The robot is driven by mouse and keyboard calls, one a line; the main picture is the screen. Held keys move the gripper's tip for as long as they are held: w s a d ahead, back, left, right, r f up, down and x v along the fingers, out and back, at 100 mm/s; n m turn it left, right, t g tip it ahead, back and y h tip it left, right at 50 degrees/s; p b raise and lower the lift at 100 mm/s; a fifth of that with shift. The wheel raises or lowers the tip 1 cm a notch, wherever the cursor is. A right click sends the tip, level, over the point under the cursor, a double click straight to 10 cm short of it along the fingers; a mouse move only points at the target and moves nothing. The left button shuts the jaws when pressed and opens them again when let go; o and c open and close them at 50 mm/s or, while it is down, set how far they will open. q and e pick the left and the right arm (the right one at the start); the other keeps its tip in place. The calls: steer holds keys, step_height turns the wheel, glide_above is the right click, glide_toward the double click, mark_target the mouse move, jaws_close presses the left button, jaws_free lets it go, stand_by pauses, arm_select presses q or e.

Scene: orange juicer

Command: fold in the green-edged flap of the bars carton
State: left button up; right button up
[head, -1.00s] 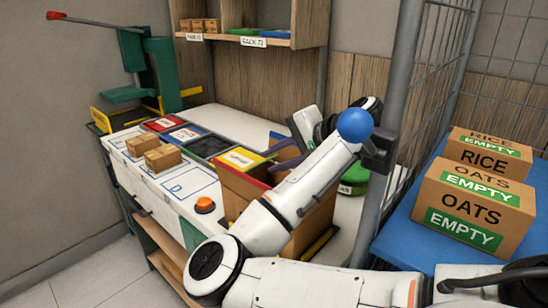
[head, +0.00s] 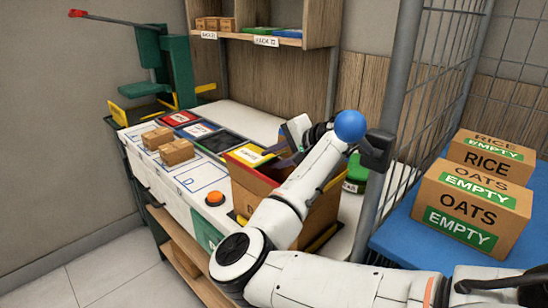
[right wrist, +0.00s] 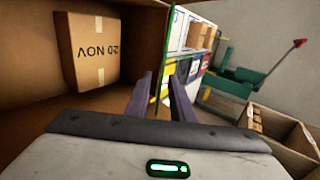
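The open brown bars carton (head: 320,217) stands on the bench, partly behind my right arm. Its yellow-edged flap (head: 248,155) with a white label and a red edge show at its left. I cannot make out the green-edged flap in the head view. A box marked 20 NOV (right wrist: 97,55) is inside the carton. My left gripper is out of view.
A grey post (head: 385,150) and wire mesh stand close to the right of my forearm. RICE and OATS boxes (head: 470,215) sit on a blue surface at right.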

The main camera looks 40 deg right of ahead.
jaws_close()
steer(key=shift+s+f+t+b, duration=0.15)
steer(key=shift+f+t+b, duration=0.25)
steer(key=shift+b, duration=0.3)
steer(key=shift+s+t, duration=0.1)
steer(key=shift+t, duration=0.2)
steer(key=shift+r, duration=0.1)
jaws_free()
